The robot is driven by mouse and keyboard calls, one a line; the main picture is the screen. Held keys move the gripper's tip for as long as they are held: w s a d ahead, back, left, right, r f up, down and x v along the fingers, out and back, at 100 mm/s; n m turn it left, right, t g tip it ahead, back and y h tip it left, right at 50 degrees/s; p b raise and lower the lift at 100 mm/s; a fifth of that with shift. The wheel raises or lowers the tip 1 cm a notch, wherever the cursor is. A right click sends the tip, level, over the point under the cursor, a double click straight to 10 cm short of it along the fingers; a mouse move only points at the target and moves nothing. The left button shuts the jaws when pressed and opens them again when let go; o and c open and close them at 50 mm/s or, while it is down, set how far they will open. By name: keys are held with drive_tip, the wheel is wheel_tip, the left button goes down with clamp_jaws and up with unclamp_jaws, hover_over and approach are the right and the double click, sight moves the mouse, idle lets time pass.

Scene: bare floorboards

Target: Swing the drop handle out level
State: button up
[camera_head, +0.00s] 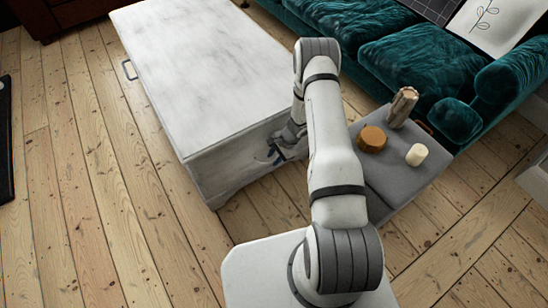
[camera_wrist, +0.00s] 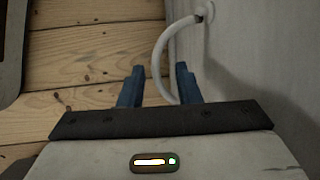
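A white chest (camera_head: 205,65) stands on the floor, and my arm reaches to its near end face. In the wrist view a pale curved drop handle (camera_wrist: 162,50) starts from a mount on the chest's wall (camera_wrist: 232,60) and bows away from it. Its lower part passes between the two blue fingers of my gripper (camera_wrist: 160,88). The fingers are apart, with gaps on both sides of the bar. The handle's other end is hidden behind the gripper body. In the head view my gripper (camera_head: 275,153) is at the end face, partly hidden by my arm.
A grey side table (camera_head: 385,180) with a brown round box (camera_head: 371,139), a cream candle (camera_head: 417,155) and a wooden piece (camera_head: 402,107) stands close right of my arm. A teal sofa (camera_head: 425,65) is behind. Another handle (camera_head: 129,70) is on the chest's left side.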

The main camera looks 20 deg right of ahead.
drive_tip(key=p+v, duration=0.1)
drive_tip(key=v, duration=0.6)
drive_tip(key=shift+r, duration=0.25)
